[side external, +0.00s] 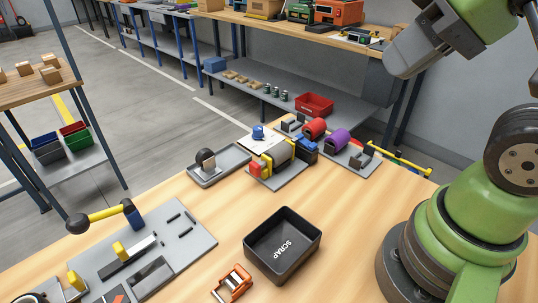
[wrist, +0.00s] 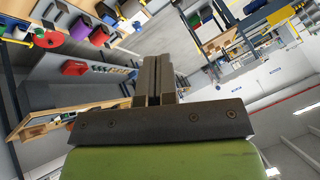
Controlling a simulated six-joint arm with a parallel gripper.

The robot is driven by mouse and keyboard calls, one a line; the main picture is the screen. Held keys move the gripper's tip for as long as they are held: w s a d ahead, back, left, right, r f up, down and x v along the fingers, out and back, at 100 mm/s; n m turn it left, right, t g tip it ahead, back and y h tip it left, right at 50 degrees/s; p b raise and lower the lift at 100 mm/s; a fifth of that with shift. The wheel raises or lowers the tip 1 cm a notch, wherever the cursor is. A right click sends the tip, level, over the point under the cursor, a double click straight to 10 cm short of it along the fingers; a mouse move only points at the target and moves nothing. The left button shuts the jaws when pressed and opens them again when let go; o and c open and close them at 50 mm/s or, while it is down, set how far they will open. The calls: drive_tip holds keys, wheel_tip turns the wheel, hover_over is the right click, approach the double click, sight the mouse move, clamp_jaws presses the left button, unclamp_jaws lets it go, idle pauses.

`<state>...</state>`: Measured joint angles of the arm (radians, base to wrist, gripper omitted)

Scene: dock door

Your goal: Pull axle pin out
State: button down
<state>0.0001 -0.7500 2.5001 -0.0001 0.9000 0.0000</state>
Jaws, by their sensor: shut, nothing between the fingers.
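My gripper (wrist: 153,80) is shut and empty in the wrist view, its two dark fingers together and pointing up and away over the room. It is far from the work on the table. In the side external view my arm is raised at the upper right and the fingertips do not show. A dark wheel in a bracket (side external: 206,161) stands in a shallow grey tray (side external: 236,167). Right of it, a cylinder assembly with yellow and red ends (side external: 275,160) sits on a grey plate. I cannot make out which part is the axle pin.
A black SCRAP bin (side external: 283,245) stands at the table's middle front, with an orange tool (side external: 232,284) beside it. A grey fixture board (side external: 190,238) lies at left. Red (side external: 314,128) and purple (side external: 334,141) rollers stand at the back. Bare wood lies between bin and tray.

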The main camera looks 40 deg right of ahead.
drive_tip(key=c, duration=1.4)
unclamp_jaws()
drive_tip(key=shift+w, duration=0.15)
drive_tip(key=o, duration=0.6)
drive_tip(key=w+m, duration=0.1)
drive_tip(key=w, duration=0.1)
drive_tip(key=w+m+g, duration=0.1)
drive_tip(key=w, duration=0.2)
drive_tip(key=shift+r+m+g, duration=0.2)
drive_tip(key=shift+m+g, duration=0.1)
drive_tip(key=shift+m, duration=0.1)
drive_tip(key=shift+c, duration=0.2)
drive_tip(key=m+g+h, duration=0.2)
drive_tip(key=m+g, duration=0.4)
drive_tip(key=m, duration=0.5)
hover_over(255, 163)
wheel_tip(255, 163, down, 18)
drive_tip(key=shift+s+f, duration=0.1)
wheel_tip(255, 163, down, 10)
drive_tip(key=shift+f, duration=0.1)
